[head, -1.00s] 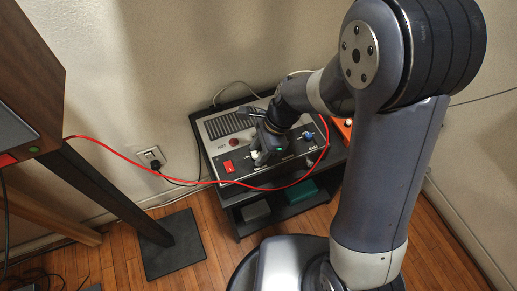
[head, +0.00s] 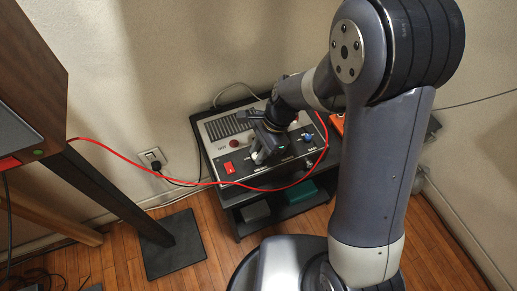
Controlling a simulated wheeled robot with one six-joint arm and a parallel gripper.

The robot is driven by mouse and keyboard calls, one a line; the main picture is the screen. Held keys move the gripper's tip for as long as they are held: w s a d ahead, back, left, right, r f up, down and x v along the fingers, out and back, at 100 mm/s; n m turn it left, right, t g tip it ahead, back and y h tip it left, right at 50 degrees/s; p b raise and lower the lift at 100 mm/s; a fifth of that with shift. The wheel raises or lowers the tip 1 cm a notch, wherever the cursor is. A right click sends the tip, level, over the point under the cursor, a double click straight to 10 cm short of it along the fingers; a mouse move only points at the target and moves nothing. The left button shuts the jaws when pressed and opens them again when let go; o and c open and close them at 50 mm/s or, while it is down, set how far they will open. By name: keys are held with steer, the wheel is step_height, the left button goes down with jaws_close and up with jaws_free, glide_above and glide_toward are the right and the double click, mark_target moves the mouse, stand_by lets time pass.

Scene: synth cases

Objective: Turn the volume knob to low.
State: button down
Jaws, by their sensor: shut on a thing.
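A grey audio unit (head: 222,128) with a dark front panel stands on a black shelf stand by the wall. My gripper (head: 261,156) is down at the middle of that panel, shut on what appears to be a knob. My fingers and wrist hide most of this knob, so its pointer and label cannot be read, and I cannot tell its setting. A blue knob (head: 308,137) is on the panel to the right of my gripper, apart from it. A red switch (head: 229,167) is on the panel to the left.
A red cable (head: 165,173) runs from the wooden cabinet (head: 30,75) past the front of the panel and loops up at its right. A wall outlet (head: 151,156) holds a black plug. Grey and green boxes (head: 301,193) lie on the lower shelf.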

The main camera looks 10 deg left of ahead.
steer(key=n+p, duration=0.1)
steer(key=n, duration=0.1)
steer(key=n+g+h+p, duration=0.1)
steer(key=n, duration=0.2)
steer(key=shift+w+a+r+g, duration=0.1)
steer(key=shift+a+g, duration=0.05)
steer(key=shift+g, duration=0.15)
steer(key=n+h+p, duration=0.1)
steer(key=n, duration=0.2)
steer(key=n+h, duration=0.1)
steer(key=n, duration=0.2)
steer(key=shift+a+g+h+p, duration=0.15)
steer(key=shift+g+h+p, duration=0.15)
steer(key=shift+p, duration=0.05)
steer(key=n+h, duration=0.1)
steer(key=n, duration=0.1)
steer(key=n+h, duration=0.1)
steer(key=n, duration=0.2)
steer(key=shift+a+p, duration=0.2)
steer(key=shift+p, duration=0.15)
steer(key=n+t, duration=0.1)
steer(key=n, duration=0.2)
steer(key=n+h, duration=0.1)
steer(key=n, duration=0.1)
steer(key=shift+n+t+h, duration=0.3)
steer(key=shift+n+t, duration=0.1)
steer(key=c, duration=1.2)
jaws_free()
steer(key=shift+c, duration=0.2)
steer(key=shift+a, duration=0.1)
